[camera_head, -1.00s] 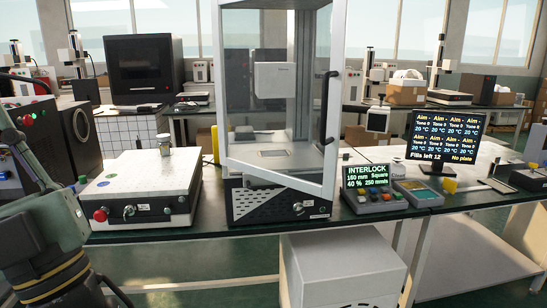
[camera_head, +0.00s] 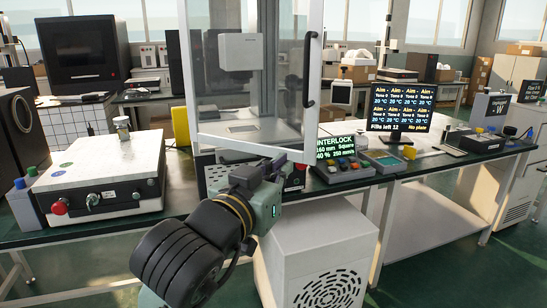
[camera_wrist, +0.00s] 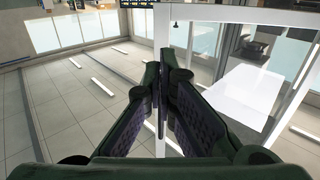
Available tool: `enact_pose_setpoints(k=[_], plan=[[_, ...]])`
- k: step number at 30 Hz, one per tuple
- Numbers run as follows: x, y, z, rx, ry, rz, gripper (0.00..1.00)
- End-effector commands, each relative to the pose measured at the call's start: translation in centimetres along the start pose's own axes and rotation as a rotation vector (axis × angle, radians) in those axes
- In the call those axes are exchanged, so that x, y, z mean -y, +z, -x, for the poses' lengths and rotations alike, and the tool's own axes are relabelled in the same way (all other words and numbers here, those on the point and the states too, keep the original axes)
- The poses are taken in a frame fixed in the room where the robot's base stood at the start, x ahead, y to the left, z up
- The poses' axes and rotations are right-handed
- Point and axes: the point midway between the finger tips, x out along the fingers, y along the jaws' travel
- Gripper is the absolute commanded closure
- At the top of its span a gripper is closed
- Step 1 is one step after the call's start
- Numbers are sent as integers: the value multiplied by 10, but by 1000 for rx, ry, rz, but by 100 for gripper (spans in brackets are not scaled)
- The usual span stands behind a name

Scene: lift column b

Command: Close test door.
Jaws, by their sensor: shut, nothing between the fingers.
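The test door (camera_head: 190,70) is a clear panel in a white frame on the tall enclosure. It stands ajar, its right edge swung out toward me. Its black handle (camera_head: 310,78) is on the right upright. My gripper (camera_head: 277,166) is just below and in front of the door's lower edge, well below the handle; its fingertips are hard to make out there, and I cannot tell whether they touch the door. In the wrist view my gripper (camera_wrist: 162,100) is shut and empty, with a white frame (camera_wrist: 162,12) and a glass panel beyond and to the right.
The interlock console (camera_head: 340,165) is right of the enclosure, its screen reading INTERLOCK. A monitor (camera_head: 402,105) stands farther right. A white box instrument (camera_head: 100,170) with a red button is at left. A white cabinet (camera_head: 320,250) is below the bench. Green floor is open in front.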

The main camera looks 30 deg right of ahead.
Motion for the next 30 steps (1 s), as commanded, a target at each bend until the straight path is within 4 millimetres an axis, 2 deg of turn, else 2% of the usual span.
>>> enact_pose_setpoints(k=[1, 3, 9, 15, 21, 30], plan=[[-1, -7, -8, 4, 3, 4, 100], [0, -2, -24, 2, 3, 3, 100], [0, -2, -67, 0, 0, 1, 100], [0, -2, -102, 0, -1, 1, 100], [1, -2, -119, -3, -3, -1, 100], [1, -1, -121, -3, -3, -1, 100]])
